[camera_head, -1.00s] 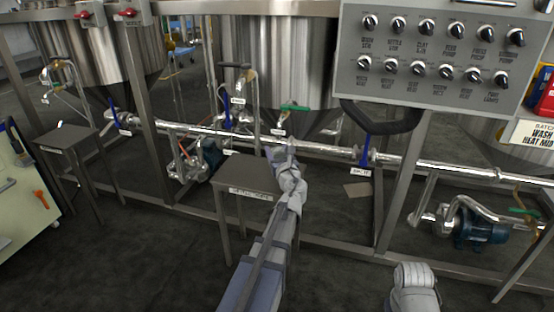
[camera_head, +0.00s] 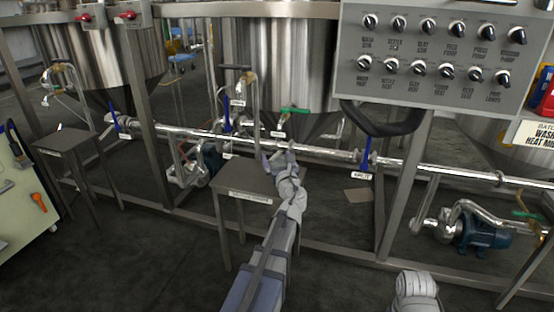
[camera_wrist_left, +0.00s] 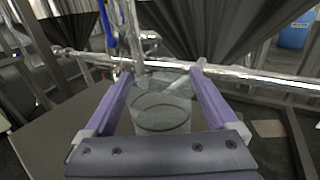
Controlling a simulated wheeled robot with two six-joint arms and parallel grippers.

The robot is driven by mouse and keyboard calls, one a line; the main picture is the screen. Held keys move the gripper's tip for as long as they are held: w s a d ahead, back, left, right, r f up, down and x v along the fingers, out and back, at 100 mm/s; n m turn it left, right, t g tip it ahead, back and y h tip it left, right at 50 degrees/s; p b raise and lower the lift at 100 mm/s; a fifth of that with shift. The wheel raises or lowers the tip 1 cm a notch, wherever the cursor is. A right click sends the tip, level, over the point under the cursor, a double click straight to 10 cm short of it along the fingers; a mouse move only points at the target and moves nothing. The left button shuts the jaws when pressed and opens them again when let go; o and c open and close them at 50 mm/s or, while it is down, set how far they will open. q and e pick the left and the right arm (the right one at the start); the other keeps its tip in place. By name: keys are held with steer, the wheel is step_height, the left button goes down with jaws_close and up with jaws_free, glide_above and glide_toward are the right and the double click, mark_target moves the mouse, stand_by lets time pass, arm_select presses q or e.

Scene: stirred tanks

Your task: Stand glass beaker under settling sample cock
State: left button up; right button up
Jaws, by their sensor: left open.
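A clear glass beaker (camera_wrist_left: 162,112) stands upright on a dark stand top (camera_wrist_left: 62,140), between the two purple fingers of my left gripper (camera_wrist_left: 163,78). The fingers are open, with visible gaps on both sides of the beaker. In the head view my left gripper (camera_head: 278,156) is over the back right part of the labelled stand (camera_head: 235,178); the beaker is hard to make out there. A sample cock with a thin downpipe (camera_head: 250,88) rises behind the stand. I cannot tell whether its outlet is directly over the beaker.
A long steel pipe (camera_head: 330,152) runs behind the stand below the conical tanks. A blue-handled valve (camera_head: 366,155) and a green-handled valve (camera_head: 294,110) are nearby. A control panel (camera_head: 435,50) fills the upper right. A second stand (camera_head: 65,140) is at left.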

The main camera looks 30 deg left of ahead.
arm_select(q)
steer(key=shift+r, duration=0.1)
steer(key=shift+s+d+r, duration=0.1)
steer(key=shift+s+d, duration=0.05)
steer(key=shift+s, duration=0.05)
steer(key=v, duration=1.1)
steer(key=shift+s+d, duration=0.1)
steer(key=shift+s, duration=0.1)
